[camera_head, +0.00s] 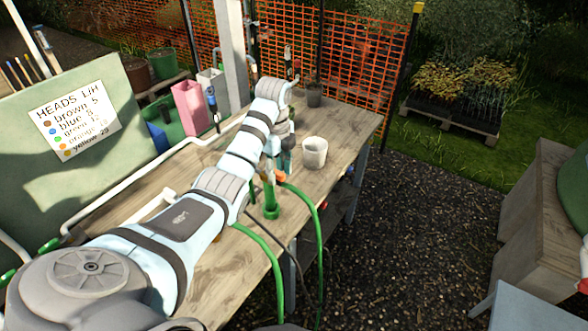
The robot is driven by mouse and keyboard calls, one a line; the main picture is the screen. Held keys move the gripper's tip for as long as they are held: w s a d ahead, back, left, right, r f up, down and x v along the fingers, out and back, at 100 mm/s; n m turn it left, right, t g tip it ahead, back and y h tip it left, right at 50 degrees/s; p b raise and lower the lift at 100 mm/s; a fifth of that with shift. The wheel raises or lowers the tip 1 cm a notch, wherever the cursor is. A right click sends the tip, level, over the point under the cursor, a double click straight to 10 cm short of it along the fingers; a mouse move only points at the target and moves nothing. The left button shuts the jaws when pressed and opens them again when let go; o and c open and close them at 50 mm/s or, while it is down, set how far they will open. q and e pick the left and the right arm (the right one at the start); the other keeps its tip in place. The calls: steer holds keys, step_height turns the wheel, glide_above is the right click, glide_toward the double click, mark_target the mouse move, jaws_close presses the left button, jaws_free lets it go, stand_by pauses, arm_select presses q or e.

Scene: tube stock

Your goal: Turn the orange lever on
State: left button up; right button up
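A small orange piece (281,176), which looks like the lever, shows on the plumbing near the front edge of the wooden bench. Next to it a green upright fitting (271,210) stands on the bench, with green hoses below. My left arm reaches across the bench from the lower left. Its wrist bends down, and my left gripper (279,158) is just above and close to the orange piece. The arm and fittings partly hide the gripper, so I cannot tell its fingers' opening or whether it touches the lever. My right gripper is not in view.
A white pot (314,153) stands on the bench (350,122) just right of the gripper. Green hoses (321,245) hang over the front edge. A white pipe (130,190) runs along the bench. A sign board (73,120) and pink container (188,107) stand at the left and back.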

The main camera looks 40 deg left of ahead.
arm_select(q)
steer(key=shift+w+a+f, duration=0.1)
steer(key=shift+c, duration=0.7)
jaws_close()
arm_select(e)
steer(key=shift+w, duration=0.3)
arm_select(q)
steer(key=shift+w+n, duration=0.2)
steer(key=shift+n, duration=0.2)
steer(key=shift+w+a+n, duration=0.55)
steer(key=shift+a+n, duration=0.05)
steer(key=shift+n, duration=2.3)
steer(key=shift+w+a+n, duration=0.5)
steer(key=shift+a+n, duration=0.1)
steer(key=shift+n, duration=2.3)
steer(key=shift+w+a+n, duration=0.55)
steer(key=shift+a+n, duration=0.05)
steer(key=shift+n, duration=2.3)
